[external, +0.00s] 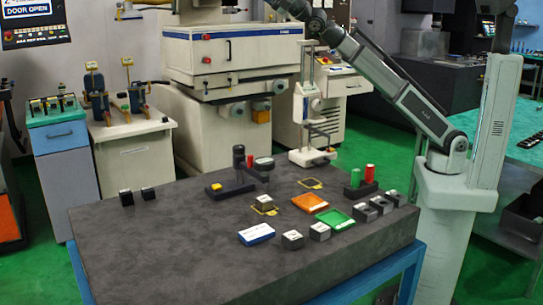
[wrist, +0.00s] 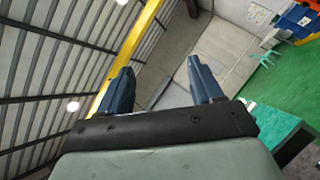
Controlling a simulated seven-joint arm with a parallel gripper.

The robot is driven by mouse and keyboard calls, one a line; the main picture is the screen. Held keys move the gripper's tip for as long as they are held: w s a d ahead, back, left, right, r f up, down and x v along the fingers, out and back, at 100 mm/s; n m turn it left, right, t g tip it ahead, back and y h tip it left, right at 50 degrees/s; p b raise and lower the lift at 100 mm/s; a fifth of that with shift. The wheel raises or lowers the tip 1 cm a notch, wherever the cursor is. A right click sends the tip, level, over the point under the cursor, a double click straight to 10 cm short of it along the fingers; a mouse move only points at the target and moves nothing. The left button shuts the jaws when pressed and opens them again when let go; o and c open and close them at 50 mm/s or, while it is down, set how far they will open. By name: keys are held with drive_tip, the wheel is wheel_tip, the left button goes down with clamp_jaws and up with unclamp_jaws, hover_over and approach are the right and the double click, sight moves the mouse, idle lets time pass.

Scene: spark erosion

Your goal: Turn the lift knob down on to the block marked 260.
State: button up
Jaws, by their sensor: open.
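My gripper (wrist: 160,80) shows in the wrist view with its two blue fingers apart and nothing between them; it points up at the roof, away from the table. In the external view my arm rises out of the top edge, and the gripper is not visible. A dark post fixture (external: 239,158) with a round-topped part (external: 264,163) stands on the table; I cannot tell whether either is the lift knob. A dark block with a pale top (external: 265,201) sits on a yellow-edged plate. Other small blocks (external: 293,240) stand nearer the front. Their markings are too small to read, so block 260 cannot be picked out.
The dark table (external: 150,250) is bare at front left. An orange tray (external: 310,202), a green tray (external: 334,217) and a blue-sided white box (external: 256,233) lie mid-table. A tall white stand (external: 310,120) rises at the back edge.

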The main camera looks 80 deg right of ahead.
drive_tip(key=s+a+f+n+g, duration=0.1)
drive_tip(key=s+a+f+n, duration=0.1)
drive_tip(key=s+a+f, duration=0.15)
drive_tip(key=m+g+h, duration=0.5)
drive_tip(key=m+g, duration=1.5)
hover_over(239, 146)
drive_tip(key=s+d, duration=0.4)
wheel_tip(239, 146, down, 31)
drive_tip(key=x, duration=1.3)
drive_tip(key=shift+w+d+f, duration=0.15)
drive_tip(key=shift+w+f, duration=0.2)
drive_tip(key=shift+w, duration=0.15)
drive_tip(key=c, duration=1.1)
